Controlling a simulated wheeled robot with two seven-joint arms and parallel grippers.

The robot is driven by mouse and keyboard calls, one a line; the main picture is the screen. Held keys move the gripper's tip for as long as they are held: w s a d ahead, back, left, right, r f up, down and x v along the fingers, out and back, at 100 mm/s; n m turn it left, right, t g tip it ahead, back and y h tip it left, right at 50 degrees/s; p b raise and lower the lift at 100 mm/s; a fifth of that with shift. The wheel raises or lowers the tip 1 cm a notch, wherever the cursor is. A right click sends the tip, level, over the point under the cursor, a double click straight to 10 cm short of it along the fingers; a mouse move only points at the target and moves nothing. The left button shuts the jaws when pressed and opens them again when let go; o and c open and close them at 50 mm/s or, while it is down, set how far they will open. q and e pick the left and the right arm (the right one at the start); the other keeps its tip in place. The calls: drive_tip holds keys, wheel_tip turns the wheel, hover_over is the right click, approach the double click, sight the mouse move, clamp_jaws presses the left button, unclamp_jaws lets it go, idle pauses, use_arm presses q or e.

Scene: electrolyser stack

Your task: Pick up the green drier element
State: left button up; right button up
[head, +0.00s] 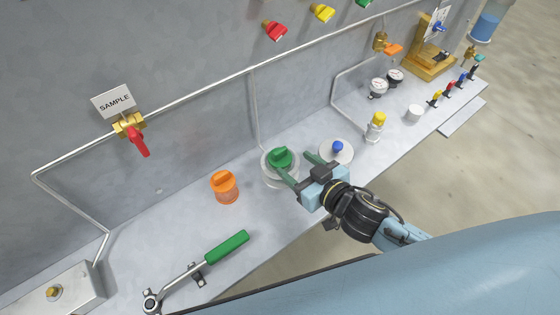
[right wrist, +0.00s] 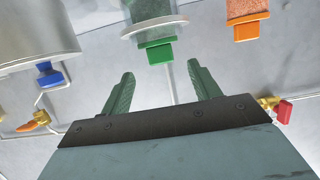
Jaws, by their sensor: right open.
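The green drier element (head: 279,157) stands on the bench, its green grip on top of a pale round body; it also shows in the right wrist view (right wrist: 158,52). My right gripper (head: 299,165) is open and empty, with its green fingers close to the element on its right side. In the right wrist view the gripper (right wrist: 162,78) has its two fingers apart, with the green grip beyond the tips and roughly between them. I see no contact. One finger covers part of the element in the head view. My left gripper is not in view.
An orange-topped element (head: 225,186) stands left of the green one. A pale round part with a blue knob (head: 337,148) stands close on the right. A green-handled ratchet wrench (head: 226,247) lies at front left. Thin pipes run along the grey wall behind.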

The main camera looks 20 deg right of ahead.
sight(282, 154)
drive_tip(key=shift+p+x, duration=0.4)
drive_tip(key=shift+x, duration=3.4)
drive_tip(key=shift+c, duration=0.3)
drive_tip(key=c, duration=1.1)
drive_tip(key=shift+o, duration=0.2)
drive_tip(key=shift+r, duration=0.1)
